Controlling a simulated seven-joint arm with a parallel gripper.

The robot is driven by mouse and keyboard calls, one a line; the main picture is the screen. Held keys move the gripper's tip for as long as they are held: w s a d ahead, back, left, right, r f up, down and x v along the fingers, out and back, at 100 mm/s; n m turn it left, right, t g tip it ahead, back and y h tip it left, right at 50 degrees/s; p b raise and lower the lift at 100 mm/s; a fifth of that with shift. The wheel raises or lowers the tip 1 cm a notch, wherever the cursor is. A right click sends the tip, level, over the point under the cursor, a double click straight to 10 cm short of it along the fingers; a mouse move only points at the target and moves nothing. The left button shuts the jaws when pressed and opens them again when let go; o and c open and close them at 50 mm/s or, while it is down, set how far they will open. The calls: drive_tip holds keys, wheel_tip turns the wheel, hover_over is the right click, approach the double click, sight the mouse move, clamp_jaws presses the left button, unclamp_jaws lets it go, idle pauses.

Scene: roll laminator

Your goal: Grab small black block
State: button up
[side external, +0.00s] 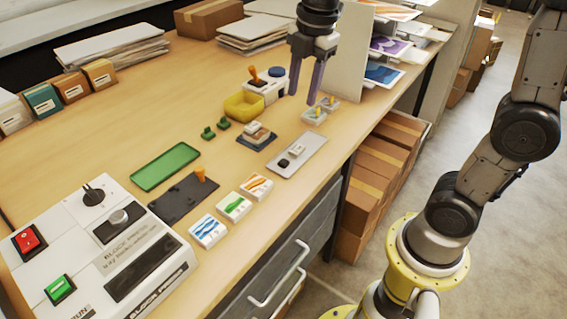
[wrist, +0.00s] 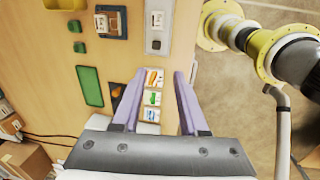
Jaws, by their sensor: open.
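The small black block (side external: 284,162) lies on the near-left end of a light grey plate (side external: 309,152), beside a small white block (side external: 296,150). In the wrist view the black block (wrist: 156,45) shows on the grey plate (wrist: 150,31), beyond my fingertips. My gripper (side external: 302,98) is open and empty, pointing down above the table toward the back, behind the plate in the side view. Its two purple-grey fingers (wrist: 159,74) stand apart in the wrist view, with nothing between them.
Picture tiles (side external: 232,206) lie in front of the plate. A dark pad with stacked blocks (side external: 257,135), a yellow bin (side external: 244,105), a green tray (side external: 165,166) and a clear divided box (side external: 319,112) are nearby. The white laminator (side external: 105,245) stands front left. Clear wood lies left of the bin.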

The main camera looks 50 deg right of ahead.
drive_tip(key=g, duration=0.2)
hover_over(284, 161)
wheel_tip(284, 161, down, 5)
drive_tip(key=f, duration=0.5)
drive_tip(key=d+f, duration=0.1)
drive_tip(key=f, duration=0.2)
drive_tip(key=shift+f, duration=0.2)
drive_tip(key=shift+a+f, duration=0.2)
drive_tip(key=shift+f, duration=0.8)
drive_tip(key=shift+a+f, duration=0.15)
drive_tip(key=shift+f, duration=0.8)
drive_tip(key=shift+a+f, duration=0.2)
drive_tip(key=shift+f, duration=0.8)
clamp_jaws()
